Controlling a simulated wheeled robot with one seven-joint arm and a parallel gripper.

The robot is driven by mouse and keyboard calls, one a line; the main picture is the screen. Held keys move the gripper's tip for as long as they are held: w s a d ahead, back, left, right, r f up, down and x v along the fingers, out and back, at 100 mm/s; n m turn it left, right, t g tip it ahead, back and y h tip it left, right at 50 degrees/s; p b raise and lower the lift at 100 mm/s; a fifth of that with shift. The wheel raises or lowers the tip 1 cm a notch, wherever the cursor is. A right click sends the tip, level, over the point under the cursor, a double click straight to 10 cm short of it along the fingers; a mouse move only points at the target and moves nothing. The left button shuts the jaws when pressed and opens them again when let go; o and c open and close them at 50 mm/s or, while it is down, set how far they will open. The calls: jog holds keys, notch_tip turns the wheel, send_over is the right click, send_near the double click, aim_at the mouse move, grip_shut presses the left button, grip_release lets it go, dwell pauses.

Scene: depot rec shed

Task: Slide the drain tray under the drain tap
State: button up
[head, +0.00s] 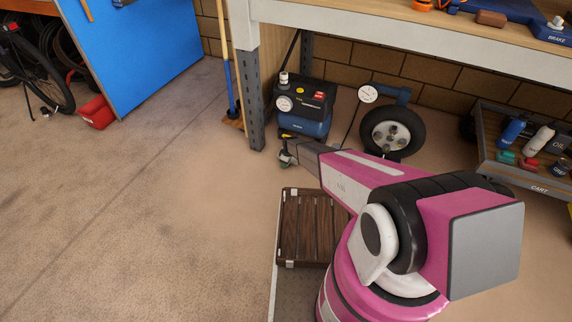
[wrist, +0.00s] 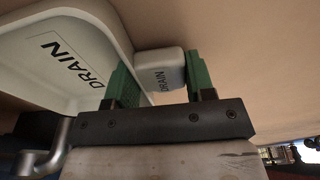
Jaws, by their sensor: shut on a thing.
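The drain tray (wrist: 45,28) is a pale grey, shallow tray with rounded walls and DRAIN lettering, at the upper left of the wrist view. Its block-like handle (wrist: 150,68), also marked DRAIN, sits between the green fingers of my gripper (wrist: 158,76), which is shut on it. A bent metal pipe (wrist: 48,155), possibly the drain tap, shows at the lower left, beside the tray in the picture; I cannot tell whether the tray is under it. In the head view my arm reaches toward the blue and black compressor (head: 305,108) and the tray cannot be made out.
The compressor stands under a workbench (head: 350,28) beside its metal leg (head: 254,100). A wheel (head: 392,131) stands right of it, and a cart (head: 510,160) with bottles is farther right. A broom (head: 228,70) leans left of the leg. Open floor (head: 130,190) lies left.

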jog(key=o, duration=1.1)
notch_tip(320, 180, up, 11)
jog(key=d, duration=0.1)
jog(key=shift+s+d+f, duration=0.2)
jog(key=shift+s+d, duration=0.05)
jog(key=shift+s, duration=0.05)
jog(key=s+d+r+m, duration=0.2)
jog(key=s+d+r, duration=0.3)
jog(key=r, duration=0.3)
jog(key=s+d+r+m, duration=0.2)
jog(key=s+d+r, duration=0.25)
jog(key=r, duration=0.35)
jog(key=s+d+r+m, duration=0.2)
jog(key=s+d+r, duration=0.25)
jog(key=r, duration=0.45)
jog(key=s+d+r+m, duration=0.4)
jog(key=s+d+r, duration=0.1)
jog(key=s+r, duration=0.4)
jog(key=s+d+r+m+h, duration=0.1)
jog(key=s+d+r+m, duration=0.2)
jog(key=s+d+r, duration=0.3)
jog(key=s+r, duration=0.3)
jog(key=s, duration=0.1)
jog(key=shift+s+d+r+m+g+h, duration=0.2)
jog(key=shift+d+r+m+g+h, duration=0.1)
jog(key=shift+m, duration=0.1)
